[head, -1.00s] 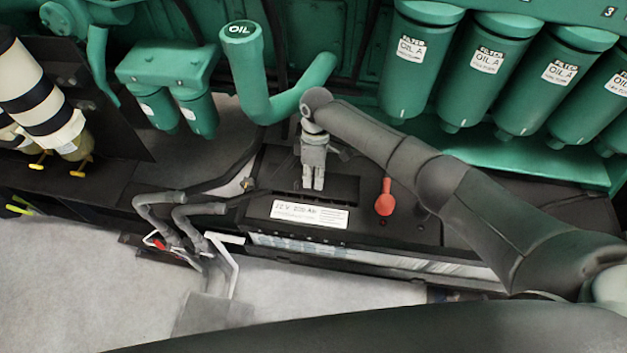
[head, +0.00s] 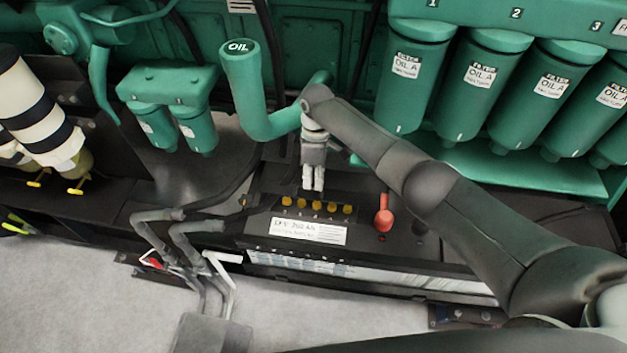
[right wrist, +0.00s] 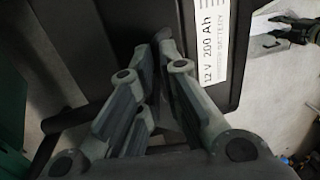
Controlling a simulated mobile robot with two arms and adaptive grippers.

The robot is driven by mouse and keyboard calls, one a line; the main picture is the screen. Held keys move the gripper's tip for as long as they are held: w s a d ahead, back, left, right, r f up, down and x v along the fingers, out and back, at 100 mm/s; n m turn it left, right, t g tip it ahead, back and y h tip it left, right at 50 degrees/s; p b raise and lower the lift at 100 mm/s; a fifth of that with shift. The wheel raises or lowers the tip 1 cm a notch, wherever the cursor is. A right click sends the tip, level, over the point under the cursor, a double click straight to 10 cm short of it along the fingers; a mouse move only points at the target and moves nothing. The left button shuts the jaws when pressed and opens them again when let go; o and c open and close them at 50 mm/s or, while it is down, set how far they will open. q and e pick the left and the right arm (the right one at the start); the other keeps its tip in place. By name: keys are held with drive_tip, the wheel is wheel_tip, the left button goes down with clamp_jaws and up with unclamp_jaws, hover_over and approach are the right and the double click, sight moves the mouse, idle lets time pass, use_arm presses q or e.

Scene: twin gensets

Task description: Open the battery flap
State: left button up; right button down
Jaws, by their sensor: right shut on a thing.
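The black battery (head: 390,262) lies below the green engine and carries a white label (head: 308,230). A row of yellow caps (head: 317,205) is exposed in its top. My right gripper (head: 314,188) points down just behind these caps, with its fingers close together. It is shut on the dark battery flap, whose outline is hard to make out against the black casing. In the right wrist view, my gripper fingers (right wrist: 160,90) converge beside the battery label (right wrist: 214,40).
A red terminal cover (head: 383,215) stands right of the caps. A green oil filler pipe (head: 243,85) rises behind my gripper. Green oil filters (head: 412,85) hang at the upper right. Pale floor is in front.

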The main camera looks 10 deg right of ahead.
drive_tip(key=shift+w+d+f, duration=0.1)
drive_tip(key=shift+d+f, duration=0.3)
drive_tip(key=shift+f, duration=0.1)
drive_tip(key=c, duration=2)
unclamp_jaws()
drive_tip(key=shift+o, duration=1.3)
drive_tip(key=shift+w+f, duration=0.1)
drive_tip(key=shift+w, duration=0.05)
drive_tip(key=shift+o, duration=1)
drive_tip(key=shift+w+f, duration=0.15)
drive_tip(key=shift+w, duration=0.2)
drive_tip(key=shift+s+r, duration=0.1)
drive_tip(key=shift+r, duration=0.1)
wheel_tip(320, 180, up, 12)
drive_tip(key=w, duration=0.2)
drive_tip(key=shift+d, duration=0.1)
